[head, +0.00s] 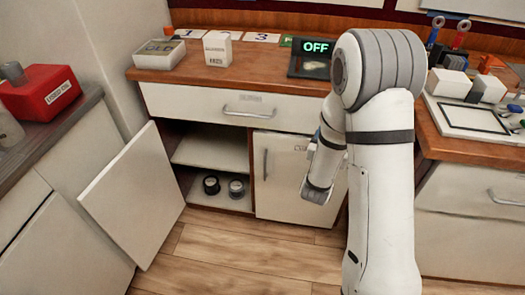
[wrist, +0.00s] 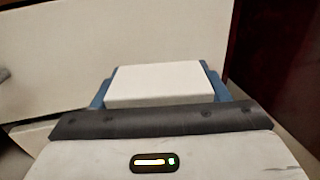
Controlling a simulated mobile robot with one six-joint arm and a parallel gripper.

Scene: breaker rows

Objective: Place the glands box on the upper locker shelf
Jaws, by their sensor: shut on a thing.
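My gripper (wrist: 157,78) is shut on a white box (wrist: 155,90), with a blue finger at each side. No label shows on this face, so I cannot read whether it is the glands box. In the head view my arm hides the fingers and the held box. The locker (head: 212,165) under the counter is open on its left side. Its upper shelf (head: 212,153) looks bare where it shows. My wrist is right of the opening, in front of the closed right door (head: 285,190).
The open locker door (head: 133,195) swings out at the left. Two dark rolls (head: 211,185) (head: 237,188) stand on the locker's lower level. The counter holds a white box (head: 217,48), a tray-like box (head: 160,54) and an OFF display (head: 312,50). A red box (head: 42,93) sits at far left.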

